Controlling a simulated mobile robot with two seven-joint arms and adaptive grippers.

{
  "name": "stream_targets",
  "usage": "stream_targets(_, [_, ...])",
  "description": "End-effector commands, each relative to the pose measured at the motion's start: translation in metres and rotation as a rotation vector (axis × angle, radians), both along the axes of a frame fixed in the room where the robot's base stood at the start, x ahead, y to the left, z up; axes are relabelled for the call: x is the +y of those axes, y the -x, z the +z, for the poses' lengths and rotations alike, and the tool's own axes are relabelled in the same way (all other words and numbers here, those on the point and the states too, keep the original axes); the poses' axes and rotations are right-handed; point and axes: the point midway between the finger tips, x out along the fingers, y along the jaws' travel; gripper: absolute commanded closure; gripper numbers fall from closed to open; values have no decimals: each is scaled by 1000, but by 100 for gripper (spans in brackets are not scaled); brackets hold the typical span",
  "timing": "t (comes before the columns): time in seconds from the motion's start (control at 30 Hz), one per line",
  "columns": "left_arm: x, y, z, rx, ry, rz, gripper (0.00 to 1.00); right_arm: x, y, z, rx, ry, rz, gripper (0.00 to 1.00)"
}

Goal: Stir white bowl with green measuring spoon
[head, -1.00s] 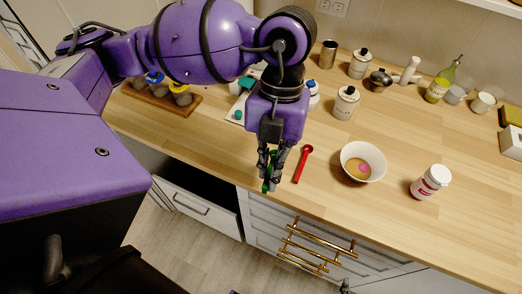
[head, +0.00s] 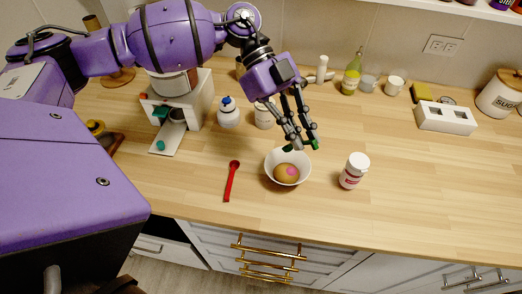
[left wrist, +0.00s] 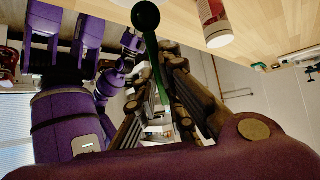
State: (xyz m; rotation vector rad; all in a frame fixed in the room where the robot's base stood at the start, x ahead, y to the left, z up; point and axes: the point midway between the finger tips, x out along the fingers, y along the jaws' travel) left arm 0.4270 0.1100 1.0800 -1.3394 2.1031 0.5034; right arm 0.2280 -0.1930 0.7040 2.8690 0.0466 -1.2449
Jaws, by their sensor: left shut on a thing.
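The white bowl (head: 303,164) stands on the wooden counter in the head view, with something tan and a pink spot inside. My left gripper (head: 305,145) is just above the bowl's far rim, fingers pointing down. It is shut on the green measuring spoon (head: 315,145), of which only small green parts show around the fingertips. In the left wrist view the spoon (left wrist: 146,16) shows a round dark green end and a thin handle running between the fingers. I cannot tell whether the spoon touches the bowl. My right gripper is not in view.
A red spoon (head: 231,181) lies left of the bowl. A white bottle with a red label (head: 354,171) stands close to its right. A coffee machine (head: 190,104) and a white bottle with a blue top (head: 228,113) are behind left. The counter's right side is largely clear.

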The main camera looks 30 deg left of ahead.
Motion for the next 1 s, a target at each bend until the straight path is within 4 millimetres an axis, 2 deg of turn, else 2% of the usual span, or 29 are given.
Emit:
stream_targets(0.37, [-1, -1, 5, -12, -1, -1, 100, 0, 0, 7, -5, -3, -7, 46])
stream_targets(0.7, [0, 0, -22, -6, -2, -3, 100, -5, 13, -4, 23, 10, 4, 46])
stream_targets(1.0, [-1, -1, -43, -6, -1, -2, 100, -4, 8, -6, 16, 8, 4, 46])
